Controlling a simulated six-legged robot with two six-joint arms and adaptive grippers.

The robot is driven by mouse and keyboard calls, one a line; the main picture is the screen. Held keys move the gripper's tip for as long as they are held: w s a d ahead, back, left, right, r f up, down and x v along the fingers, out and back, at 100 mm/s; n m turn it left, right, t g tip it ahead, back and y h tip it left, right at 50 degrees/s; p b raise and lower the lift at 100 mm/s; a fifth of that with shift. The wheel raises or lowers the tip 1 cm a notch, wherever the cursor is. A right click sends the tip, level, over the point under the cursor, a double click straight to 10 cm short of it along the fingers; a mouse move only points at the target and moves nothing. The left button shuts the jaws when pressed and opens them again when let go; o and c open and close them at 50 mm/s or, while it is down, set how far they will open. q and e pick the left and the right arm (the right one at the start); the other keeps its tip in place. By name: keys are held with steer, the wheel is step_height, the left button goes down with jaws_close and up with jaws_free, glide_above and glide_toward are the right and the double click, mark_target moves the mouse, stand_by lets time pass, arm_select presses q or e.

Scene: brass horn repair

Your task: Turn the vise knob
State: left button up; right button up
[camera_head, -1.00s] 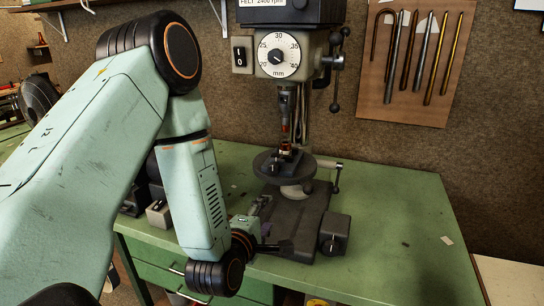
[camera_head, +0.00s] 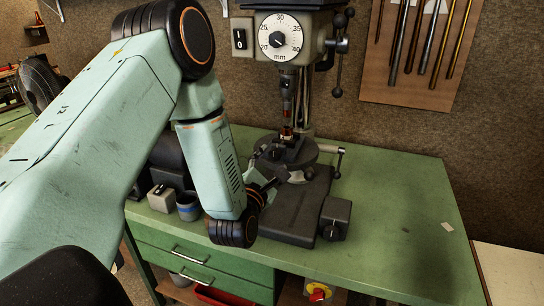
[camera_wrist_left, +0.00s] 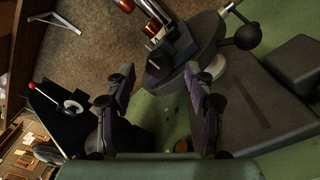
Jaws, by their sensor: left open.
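The small dark vise (camera_head: 291,151) sits on the round drill press table (camera_head: 308,154), with a copper-coloured part upright above it. In the left wrist view the vise (camera_wrist_left: 178,38) is at the top centre, and its dark round knob (camera_wrist_left: 158,64) faces my gripper. My left gripper (camera_head: 271,167) is beside the near left side of the press table, partly hidden by its own wrist. In the left wrist view its two fingers (camera_wrist_left: 163,84) are spread apart and empty, with the knob just beyond and between the tips. My right gripper is not in view.
The drill press head (camera_head: 287,40) and its feed handle (camera_head: 340,60) rise above the vise. A table crank (camera_head: 338,162) sticks out at right. A switch box (camera_head: 162,198) and a cup (camera_head: 188,206) stand left of my wrist.

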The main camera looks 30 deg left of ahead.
arm_select(q)
steer(key=shift+w+a, duration=0.2)
steer(key=shift+w, duration=0.45)
steer(key=shift+d+r, duration=0.15)
steer(key=shift+w+a+f, duration=0.1)
steer(key=shift+a+f, duration=0.1)
steer(key=c, duration=0.5)
jaws_close()
